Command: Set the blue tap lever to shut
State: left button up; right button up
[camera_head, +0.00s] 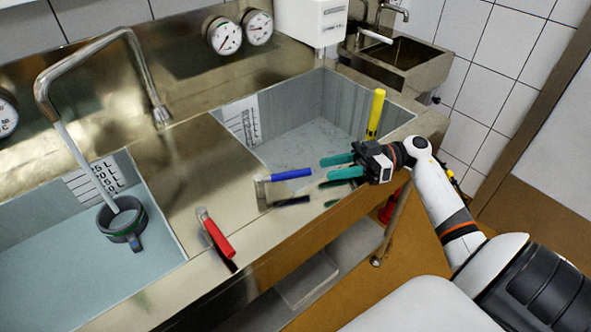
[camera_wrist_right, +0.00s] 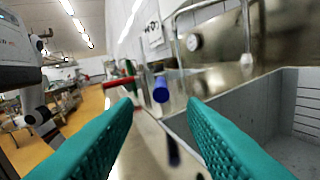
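In the right wrist view the round end of the blue lever (camera_wrist_right: 160,90) appears ahead, between the open fingertips (camera_wrist_right: 160,104). My left gripper is not in view.
A red lever (camera_head: 218,240) stands left of the blue one, and a yellow lever (camera_head: 376,113) at the right basin's corner (camera_head: 398,118). Water runs from a curved spout (camera_head: 90,45) into a dark ring-like vessel (camera_head: 122,222) in the left basin (camera_head: 160,235). Gauges (camera_head: 224,35) are behind.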

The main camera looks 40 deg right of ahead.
aim_at(297, 177)
jog(key=p+x, duration=0.1)
jog(key=x, duration=0.8)
grip_shut()
